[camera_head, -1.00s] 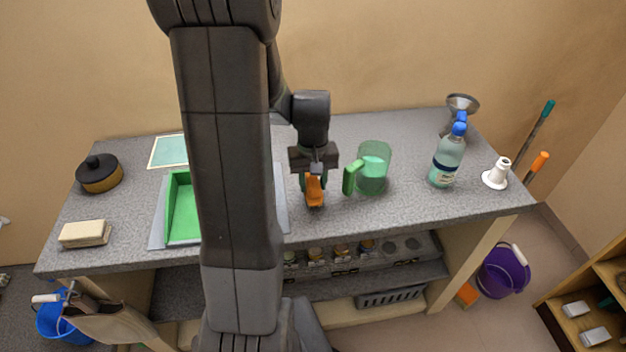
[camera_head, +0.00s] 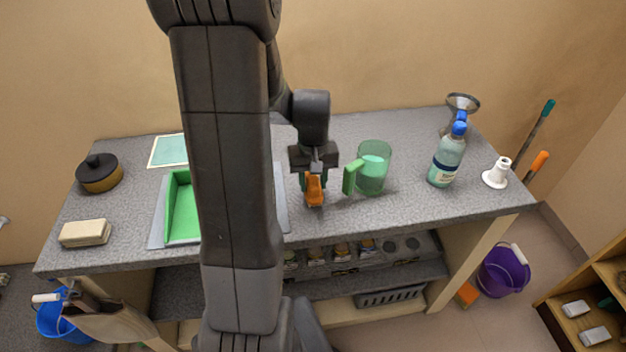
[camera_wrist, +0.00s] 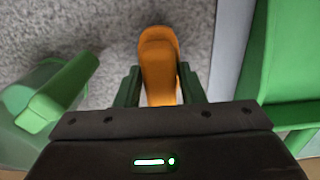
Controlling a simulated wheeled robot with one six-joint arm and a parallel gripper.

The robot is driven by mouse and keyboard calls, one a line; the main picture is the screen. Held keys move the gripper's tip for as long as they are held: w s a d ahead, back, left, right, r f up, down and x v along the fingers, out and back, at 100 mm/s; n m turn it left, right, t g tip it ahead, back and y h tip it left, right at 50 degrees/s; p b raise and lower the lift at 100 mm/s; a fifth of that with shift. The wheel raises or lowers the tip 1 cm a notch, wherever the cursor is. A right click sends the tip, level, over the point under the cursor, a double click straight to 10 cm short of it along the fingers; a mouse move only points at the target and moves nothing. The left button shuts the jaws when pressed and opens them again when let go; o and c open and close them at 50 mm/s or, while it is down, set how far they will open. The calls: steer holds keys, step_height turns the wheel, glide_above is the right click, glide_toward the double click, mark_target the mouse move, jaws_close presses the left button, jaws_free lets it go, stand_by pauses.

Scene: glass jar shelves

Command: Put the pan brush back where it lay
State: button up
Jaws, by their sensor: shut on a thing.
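The pan brush (camera_head: 314,190) shows as an orange piece at the end of my gripper (camera_head: 314,175), over the grey counter (camera_head: 260,245) between the green tray and the glass jug. In the wrist view the orange brush (camera_wrist: 158,62) sits between the two dark green fingers of my gripper (camera_wrist: 160,88), which is shut on it. The brush is at or just above the counter; I cannot tell whether it touches. Its other end is hidden by my gripper.
A green-handled glass jug (camera_head: 374,168) stands close on the right and shows in the wrist view (camera_wrist: 50,98). A green tray (camera_head: 182,208) is on the left. A bottle (camera_head: 447,160), a funnel (camera_head: 462,103) and a white stand (camera_head: 496,174) are farther right. The front counter strip is clear.

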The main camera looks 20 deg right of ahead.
steer(key=shift+f+b, duration=0.5)
steer(key=shift+f, duration=0.2)
stand_by(0.3)
steer(key=o, duration=1.3)
steer(key=shift+r, duration=0.15)
steer(key=shift+r+p, duration=3.1)
steer(key=shift+r, duration=0.8)
step_height(320, 180, up, 14)
steer(key=shift+f+b, duration=0.1)
steer(key=shift+b, duration=0.35)
